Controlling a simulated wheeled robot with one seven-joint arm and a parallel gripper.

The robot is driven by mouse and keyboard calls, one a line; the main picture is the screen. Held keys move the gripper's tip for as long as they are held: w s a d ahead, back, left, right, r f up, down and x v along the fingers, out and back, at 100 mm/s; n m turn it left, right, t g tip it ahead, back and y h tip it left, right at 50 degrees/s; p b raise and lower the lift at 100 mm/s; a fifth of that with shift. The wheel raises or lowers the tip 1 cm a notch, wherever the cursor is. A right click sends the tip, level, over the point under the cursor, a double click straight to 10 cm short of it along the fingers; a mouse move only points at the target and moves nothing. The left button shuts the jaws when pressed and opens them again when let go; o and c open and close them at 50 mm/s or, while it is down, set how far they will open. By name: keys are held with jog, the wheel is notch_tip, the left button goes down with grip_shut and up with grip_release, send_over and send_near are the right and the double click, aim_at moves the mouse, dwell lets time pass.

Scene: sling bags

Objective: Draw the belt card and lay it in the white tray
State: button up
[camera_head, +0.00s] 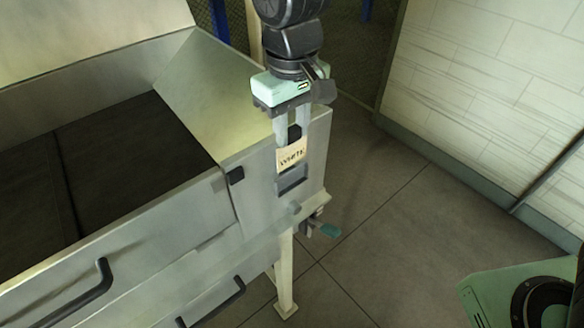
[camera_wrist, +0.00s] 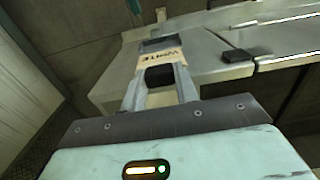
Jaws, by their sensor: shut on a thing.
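A small cream card (camera_head: 291,154) with the word WHITE on it is at the end face of the metal machine, at a grey holder (camera_head: 291,181). It also shows in the wrist view (camera_wrist: 160,58). My gripper (camera_head: 291,140) points down, with its two fingers shut on the card. The fingers also show in the wrist view (camera_wrist: 160,80), with a dark block between them. The card's lower edge is close to the holder; I cannot tell whether it is still inside it. No white tray is seen in either view.
The steel machine (camera_head: 205,185) with a dark bed (camera_head: 120,165) fills the left. A teal-handled lever (camera_head: 329,231) sticks out below the holder. A pale green device (camera_head: 490,297) stands at bottom right. Open tiled floor (camera_head: 390,235) lies between, with a white wall behind.

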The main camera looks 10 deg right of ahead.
jog(key=shift+r+p, duration=1.75)
jog(key=shift+r, duration=0.3)
jog(key=shift+f, duration=0.15)
